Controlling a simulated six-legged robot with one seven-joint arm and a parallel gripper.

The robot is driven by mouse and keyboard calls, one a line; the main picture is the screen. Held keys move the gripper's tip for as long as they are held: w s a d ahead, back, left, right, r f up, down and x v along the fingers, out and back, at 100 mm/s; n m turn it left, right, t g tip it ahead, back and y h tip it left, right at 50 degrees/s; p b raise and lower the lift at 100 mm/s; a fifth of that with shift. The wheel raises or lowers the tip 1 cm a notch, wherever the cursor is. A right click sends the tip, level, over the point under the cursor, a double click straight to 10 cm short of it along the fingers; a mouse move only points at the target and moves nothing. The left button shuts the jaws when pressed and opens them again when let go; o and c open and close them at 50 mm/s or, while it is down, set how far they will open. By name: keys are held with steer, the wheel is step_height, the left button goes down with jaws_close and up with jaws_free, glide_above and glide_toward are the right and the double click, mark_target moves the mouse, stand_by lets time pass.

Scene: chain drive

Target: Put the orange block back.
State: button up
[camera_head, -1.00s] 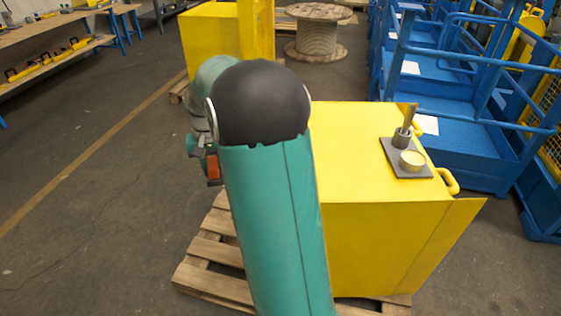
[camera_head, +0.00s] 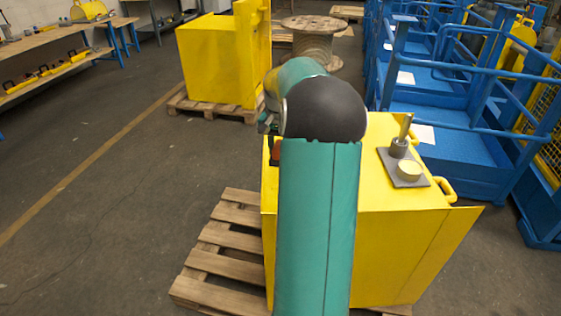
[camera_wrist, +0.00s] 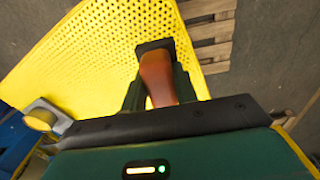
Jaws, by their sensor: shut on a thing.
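The orange block (camera_wrist: 157,78) is between the two dark fingers of my gripper (camera_wrist: 158,88) in the wrist view, with a dark piece at its far end. My gripper is shut on it. Behind the block in that view is a yellow perforated surface (camera_wrist: 95,45); I cannot tell the gap between them. In the head view only a little of the orange block (camera_head: 275,151) shows, left of my arm's dark joint, near the left edge of the yellow cabinet (camera_head: 385,235). My arm hides most of the gripper there.
A grey plate (camera_head: 392,173) with a post and a pale round part sits on the cabinet top. A wooden pallet (camera_head: 222,262) lies under the cabinet. Blue railed platforms (camera_head: 450,120) stand at right. The floor at left is clear.

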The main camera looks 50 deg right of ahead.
steer(key=d+f, duration=0.1)
steer(key=f, duration=0.1)
steer(key=w+d+f, duration=0.2)
steer(key=d+f, duration=0.1)
steer(key=shift+w+f, duration=0.2)
steer(key=shift+f, duration=0.1)
steer(key=shift+w+d+f, duration=0.1)
steer(key=shift+d+f, duration=0.05)
steer(key=shift+f, duration=0.75)
steer(key=shift+w+d+f, duration=0.1)
steer(key=shift+f, duration=0.75)
steer(key=shift+f, duration=0.15)
steer(key=o, duration=1)
steer(key=shift+o, duration=0.2)
step_height(320, 180, up, 12)
steer(key=shift+r, duration=0.2)
